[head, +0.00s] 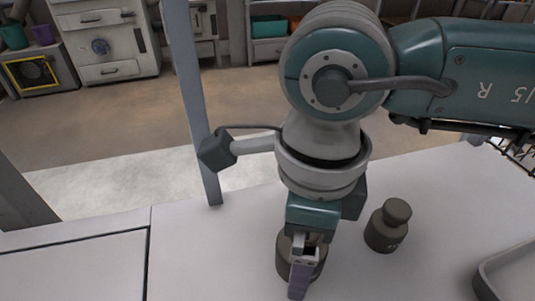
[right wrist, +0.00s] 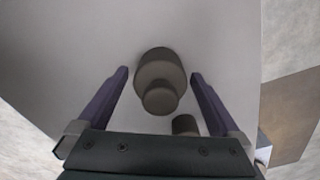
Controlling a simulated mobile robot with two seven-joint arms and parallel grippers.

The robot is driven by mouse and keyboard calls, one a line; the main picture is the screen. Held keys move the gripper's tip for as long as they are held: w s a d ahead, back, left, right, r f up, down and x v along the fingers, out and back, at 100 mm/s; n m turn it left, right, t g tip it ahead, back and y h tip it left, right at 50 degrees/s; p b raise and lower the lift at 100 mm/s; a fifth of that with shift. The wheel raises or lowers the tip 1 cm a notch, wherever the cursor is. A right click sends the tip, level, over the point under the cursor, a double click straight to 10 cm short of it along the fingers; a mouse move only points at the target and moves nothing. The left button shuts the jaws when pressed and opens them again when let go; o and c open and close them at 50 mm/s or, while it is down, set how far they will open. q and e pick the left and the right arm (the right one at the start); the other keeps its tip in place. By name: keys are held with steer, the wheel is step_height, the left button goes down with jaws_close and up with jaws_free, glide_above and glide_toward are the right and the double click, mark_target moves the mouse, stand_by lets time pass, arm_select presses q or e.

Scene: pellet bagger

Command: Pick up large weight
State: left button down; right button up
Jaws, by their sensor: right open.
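A dark grey knobbed weight (head: 284,262) stands on the white table in the head view, partly hidden behind my right gripper (head: 303,275). A second similar weight (head: 388,228) stands upright to its right, clear of the gripper. In the right wrist view, a large weight (right wrist: 158,68) shows between the open, spread fingers of my right gripper (right wrist: 160,74), with a visible gap on each side. Another weight (right wrist: 185,125) is partly hidden by the gripper body there. My left gripper is not in view.
A grey tray (head: 488,284) sits at the lower right of the table. A grey upright post (head: 188,100) rises at the table's far edge, left of my right arm. The white table (head: 200,255) is bare left of the gripper. Cabinets (head: 105,40) stand far back across the floor.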

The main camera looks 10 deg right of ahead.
steer(key=shift+f, duration=0.35)
steer(key=shift+c, duration=0.4)
jaws_close()
steer(key=shift+r, duration=0.1)
